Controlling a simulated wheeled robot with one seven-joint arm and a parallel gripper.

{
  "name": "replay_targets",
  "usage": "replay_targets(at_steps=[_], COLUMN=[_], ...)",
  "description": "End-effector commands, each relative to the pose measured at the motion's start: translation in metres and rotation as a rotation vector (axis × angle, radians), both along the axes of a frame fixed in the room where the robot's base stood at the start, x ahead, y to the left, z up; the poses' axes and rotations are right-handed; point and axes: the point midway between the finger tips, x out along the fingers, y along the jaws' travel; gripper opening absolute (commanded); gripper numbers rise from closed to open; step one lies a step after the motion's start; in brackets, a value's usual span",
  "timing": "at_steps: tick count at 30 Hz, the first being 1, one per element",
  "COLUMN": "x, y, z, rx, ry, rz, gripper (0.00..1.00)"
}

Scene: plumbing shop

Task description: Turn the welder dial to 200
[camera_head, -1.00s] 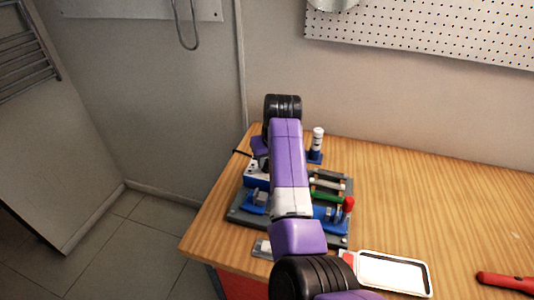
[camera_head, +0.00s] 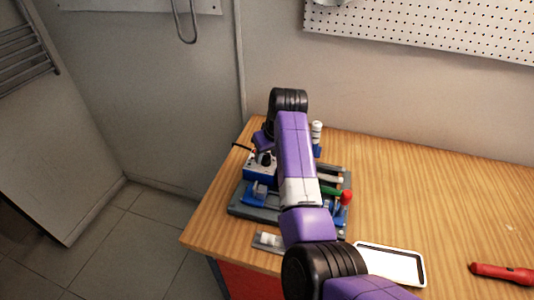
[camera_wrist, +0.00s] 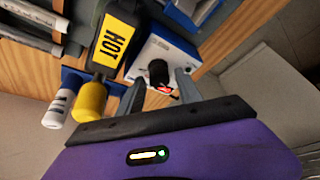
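The welder (camera_head: 258,177) is a white-topped box with blue sides at the back left of the workbench, partly behind my arm. Its black dial (camera_head: 265,158) stands on the top face. In the wrist view the white face of the welder (camera_wrist: 172,48) carries the black dial (camera_wrist: 158,71), with a red mark beside it. My gripper (camera_wrist: 160,82) is open, its two grey fingers apart on either side of the dial in that view. I cannot tell whether they touch it. The dial's scale is not readable. In the head view the fingertips are hidden.
A black block with a yellow HOT label (camera_wrist: 115,40) and a yellow-ended part (camera_wrist: 89,101) stand close beside the gripper. A white bottle (camera_wrist: 59,108) is near. A red-knobbed clamp (camera_head: 346,197), white tray (camera_head: 390,265) and red tool (camera_head: 502,272) lie rightward.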

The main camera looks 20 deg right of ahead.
Motion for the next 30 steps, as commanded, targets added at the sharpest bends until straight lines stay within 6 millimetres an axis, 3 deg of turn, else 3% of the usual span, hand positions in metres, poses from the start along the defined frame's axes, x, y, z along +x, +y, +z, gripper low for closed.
replay_targets(at_steps=[11, 24, 30], x=[-0.001, -0.023, -0.029], y=[-0.001, -0.005, -0.005], z=[0.002, 0.059, 0.071], rx=[0.000, -0.001, 0.000], ry=[0.000, -0.003, -0.001], rz=[-0.002, -0.002, -0.001], gripper=[0.48, 0.48, 0.48])
